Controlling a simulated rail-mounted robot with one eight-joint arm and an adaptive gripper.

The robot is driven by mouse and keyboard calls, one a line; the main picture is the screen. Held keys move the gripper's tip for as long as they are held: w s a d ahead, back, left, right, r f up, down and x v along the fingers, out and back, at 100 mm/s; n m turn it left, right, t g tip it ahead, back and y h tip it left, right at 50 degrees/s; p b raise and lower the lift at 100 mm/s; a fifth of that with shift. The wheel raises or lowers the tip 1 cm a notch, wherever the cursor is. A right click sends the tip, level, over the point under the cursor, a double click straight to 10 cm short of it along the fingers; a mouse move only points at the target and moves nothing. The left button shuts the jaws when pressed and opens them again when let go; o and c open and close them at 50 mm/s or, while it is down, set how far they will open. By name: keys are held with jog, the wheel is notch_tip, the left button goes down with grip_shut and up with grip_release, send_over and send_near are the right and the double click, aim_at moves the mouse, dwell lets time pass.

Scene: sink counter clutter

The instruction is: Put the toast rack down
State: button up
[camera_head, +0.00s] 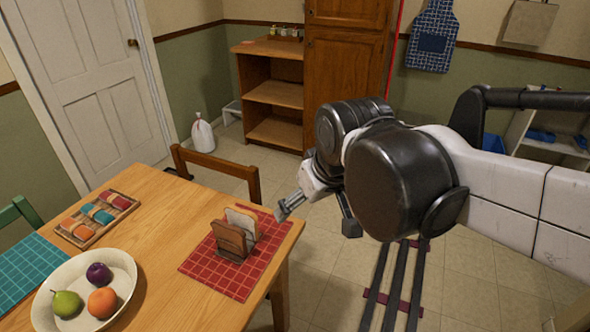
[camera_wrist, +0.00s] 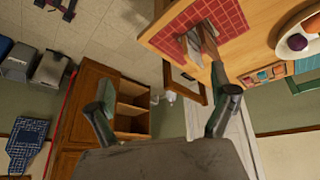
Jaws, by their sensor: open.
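The toast rack (camera_head: 234,250) stands upright on a red checked placemat (camera_head: 208,278) near the right end of the wooden table. It holds slices of toast (camera_head: 241,222). My gripper (camera_head: 318,212) is open and empty, to the right of the rack and apart from it, just beyond the table's edge. In the wrist view my gripper (camera_wrist: 161,105) shows its two fingers spread wide with nothing between them. The toast rack (camera_wrist: 190,50) shows there beyond the right finger, on the red placemat (camera_wrist: 228,16).
A white bowl (camera_head: 50,307) of fruit stands at the table's front left. A wooden tray of rolled cloths (camera_head: 96,217) and a teal placemat (camera_head: 28,268) lie at the left. A wooden chair (camera_head: 212,163) stands behind the table. Bare tabletop (camera_head: 158,246) lies between bowl and rack.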

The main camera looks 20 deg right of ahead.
jog(key=s+d+f+m+t, duration=0.1)
jog(key=s+d+m, duration=0.1)
jog(key=s, duration=0.3)
jog(key=shift+s+d+f+t, duration=0.25)
jog(key=shift+s+d+t, duration=0.15)
